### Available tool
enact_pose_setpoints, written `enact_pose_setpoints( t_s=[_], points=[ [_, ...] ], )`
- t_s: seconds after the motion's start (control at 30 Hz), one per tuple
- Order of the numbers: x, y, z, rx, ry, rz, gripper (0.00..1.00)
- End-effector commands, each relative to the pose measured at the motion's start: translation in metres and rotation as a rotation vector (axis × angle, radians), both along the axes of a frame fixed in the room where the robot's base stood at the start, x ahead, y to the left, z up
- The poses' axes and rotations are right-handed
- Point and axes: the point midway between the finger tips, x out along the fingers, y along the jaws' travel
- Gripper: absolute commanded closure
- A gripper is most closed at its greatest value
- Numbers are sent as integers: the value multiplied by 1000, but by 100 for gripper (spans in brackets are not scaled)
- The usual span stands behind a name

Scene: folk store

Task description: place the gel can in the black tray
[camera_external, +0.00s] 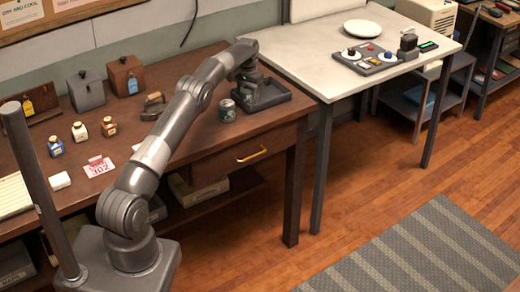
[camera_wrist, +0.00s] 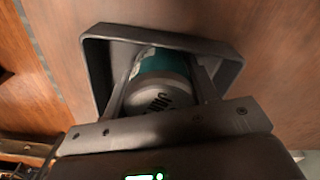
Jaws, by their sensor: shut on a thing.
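A teal can with a pale grey end and dark lettering (camera_wrist: 161,88), which I take to be the gel can, is between the fingers of my gripper (camera_wrist: 163,80) in the wrist view. My gripper is shut on it. The black tray (camera_wrist: 100,60) lies around and beyond the can in that view. In the external view my gripper (camera_external: 247,90) is low over the black tray (camera_external: 270,105), and the held can is mostly hidden. I cannot tell whether the can touches the tray floor.
Another greenish can with a silver top (camera_external: 227,111) stands on the brown desk (camera_external: 205,140), just left of the tray. A pale table (camera_external: 300,60) adjoins on the right.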

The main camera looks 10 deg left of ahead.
Motion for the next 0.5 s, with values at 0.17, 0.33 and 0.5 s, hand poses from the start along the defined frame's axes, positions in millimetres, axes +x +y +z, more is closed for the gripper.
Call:
enact_pose_setpoints(
  t_s=[0.17,0.33,0.5],
  points=[
    [0,0,-2,0,1,0,39],
    [0,0,-2,0,1,0,25],
    [0,0,-2,0,0,0,25]
  ],
)
